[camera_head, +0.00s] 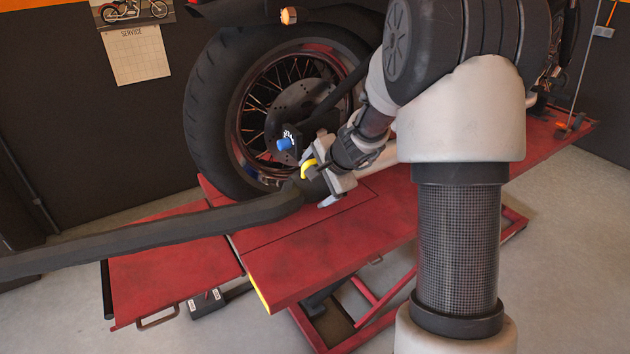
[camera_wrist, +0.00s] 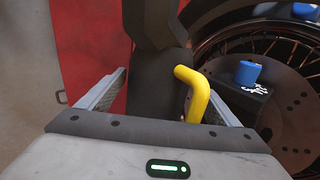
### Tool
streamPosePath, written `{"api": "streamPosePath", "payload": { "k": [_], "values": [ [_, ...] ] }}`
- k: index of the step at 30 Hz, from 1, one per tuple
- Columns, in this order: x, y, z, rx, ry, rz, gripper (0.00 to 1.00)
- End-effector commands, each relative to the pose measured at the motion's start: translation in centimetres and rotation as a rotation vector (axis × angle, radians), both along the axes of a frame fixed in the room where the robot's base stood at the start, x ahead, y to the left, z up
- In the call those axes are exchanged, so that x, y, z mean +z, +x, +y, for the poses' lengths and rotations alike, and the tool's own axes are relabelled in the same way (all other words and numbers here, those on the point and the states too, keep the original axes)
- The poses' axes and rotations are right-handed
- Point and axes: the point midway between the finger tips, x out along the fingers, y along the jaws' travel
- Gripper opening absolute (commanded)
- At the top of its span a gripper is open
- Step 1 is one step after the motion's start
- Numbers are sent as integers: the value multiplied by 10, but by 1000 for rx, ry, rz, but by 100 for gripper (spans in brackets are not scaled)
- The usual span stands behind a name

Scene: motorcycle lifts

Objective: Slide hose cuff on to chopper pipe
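The hose cuff is the dark end of a thick grey hose (camera_head: 150,235) that comes in from the left. A bent yellow handle (camera_head: 307,168) is on it. In the wrist view the dark cuff (camera_wrist: 158,90) lies between my two fingers, with the yellow handle (camera_wrist: 195,92) beside the right finger. My gripper (camera_head: 325,185) appears shut on the cuff, just above the red lift and beside the rear wheel. A pale pipe (camera_head: 382,158) shows just right of my gripper, partly behind my arm. Its open end is hidden, so I cannot tell whether cuff and pipe touch.
The motorcycle's rear wheel (camera_head: 225,110) stands on the red lift (camera_head: 340,245), close behind my gripper. A blue part (camera_head: 285,144) sits near the hub. A lower red ramp (camera_head: 170,275) is at left. Grey floor (camera_head: 570,250) is clear at right.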

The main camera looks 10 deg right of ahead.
Motion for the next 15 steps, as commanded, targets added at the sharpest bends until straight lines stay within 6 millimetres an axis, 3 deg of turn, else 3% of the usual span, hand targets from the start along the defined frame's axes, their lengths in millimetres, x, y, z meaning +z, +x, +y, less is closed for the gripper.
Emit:
{"api": "streamPosePath", "payload": {
  "k": [9,15],
  "values": [
    [6,1,1,1,0,-7,90],
    [30,-15,-5,0,0,-13,90]
  ]
}}
